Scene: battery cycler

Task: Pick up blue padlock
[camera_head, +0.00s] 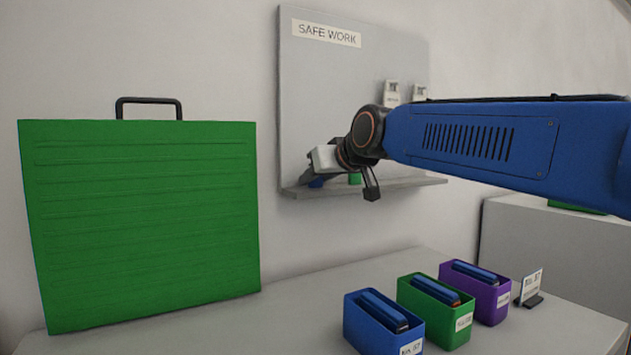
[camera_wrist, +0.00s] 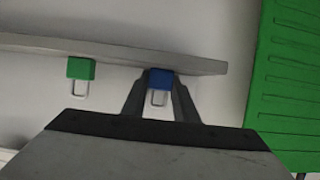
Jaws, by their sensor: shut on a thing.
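The blue padlock (camera_wrist: 160,80) is between the two fingers of my gripper (camera_wrist: 159,88) in the wrist view. The fingers are shut on its blue body, and its pale shackle shows between them. In the head view the blue padlock (camera_head: 316,183) is a small patch under my gripper (camera_head: 313,177), at the left end of the board's shelf (camera_head: 400,188). The padlock body appears at the shelf edge; I cannot tell whether it still touches the shelf.
A green padlock (camera_head: 355,179) stands on the shelf beside the blue one. A large green case (camera_head: 140,215) stands at left. Blue (camera_head: 360,330), green (camera_head: 437,325) and purple (camera_head: 490,301) bins sit on the bench near a small label stand (camera_head: 530,290). The bench between case and bins is clear.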

